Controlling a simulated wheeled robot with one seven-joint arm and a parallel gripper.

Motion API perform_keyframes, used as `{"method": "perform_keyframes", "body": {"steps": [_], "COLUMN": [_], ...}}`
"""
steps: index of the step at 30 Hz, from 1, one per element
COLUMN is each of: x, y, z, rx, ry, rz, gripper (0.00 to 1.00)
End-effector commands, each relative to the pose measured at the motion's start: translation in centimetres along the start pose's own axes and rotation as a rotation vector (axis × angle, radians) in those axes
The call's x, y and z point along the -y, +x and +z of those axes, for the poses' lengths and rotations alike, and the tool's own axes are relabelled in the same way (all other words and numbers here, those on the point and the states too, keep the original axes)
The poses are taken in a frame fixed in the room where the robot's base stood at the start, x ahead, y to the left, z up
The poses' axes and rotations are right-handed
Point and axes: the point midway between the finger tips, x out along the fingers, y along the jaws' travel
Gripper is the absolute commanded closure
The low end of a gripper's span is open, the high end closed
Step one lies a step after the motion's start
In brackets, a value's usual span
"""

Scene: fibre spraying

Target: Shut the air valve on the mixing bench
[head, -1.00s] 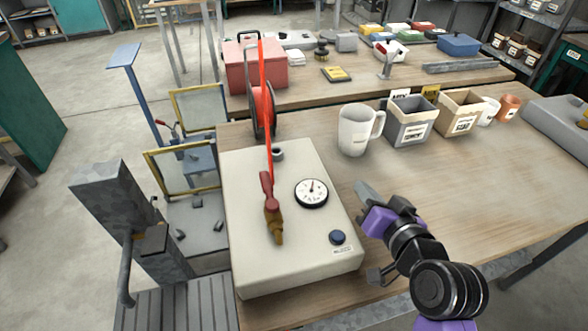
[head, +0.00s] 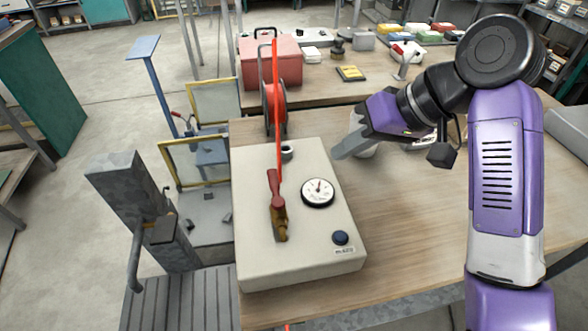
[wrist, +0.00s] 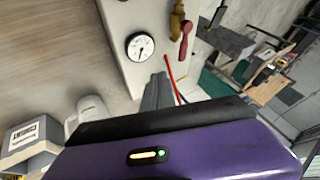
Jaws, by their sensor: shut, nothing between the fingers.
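The air valve (head: 277,205) stands on the cream box on the bench. It has a brass body and a red lever handle (head: 273,184) that points away from me, in line with the body. In the wrist view, the valve's red handle (wrist: 186,40) shows at the top, beside the brass part (wrist: 177,20). My gripper (head: 338,153) is shut and empty, to the right of the box's far part and apart from the valve. Its grey fingers also show in the wrist view (wrist: 158,90).
The cream box (head: 300,265) also carries a round gauge (head: 318,192) and a dark blue knob (head: 340,238). A red toolbox (head: 270,62) and hose reel (head: 274,105) stand behind. The bench's right front (head: 400,225) is clear.

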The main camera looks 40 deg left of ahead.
Motion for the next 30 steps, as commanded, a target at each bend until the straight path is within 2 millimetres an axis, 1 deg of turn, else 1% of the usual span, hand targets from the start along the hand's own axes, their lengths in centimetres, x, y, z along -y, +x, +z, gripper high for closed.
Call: {"method": "perform_keyframes", "body": {"steps": [10,14,17,20,30], "x": [0.0,0.1,0.0,0.1,0.1], "y": [0.0,0.6,1.9,3.6,10.2], "z": [0.0,0.1,0.1,0.1,0.1], "rx": [0.005,0.006,0.007,0.007,0.008], "ry": [-0.001,0.000,0.001,0.000,0.001], "rz": [0.000,-0.001,-0.001,-0.002,0.000], "gripper": [1.00,1.00,1.00,1.00,1.00]}}
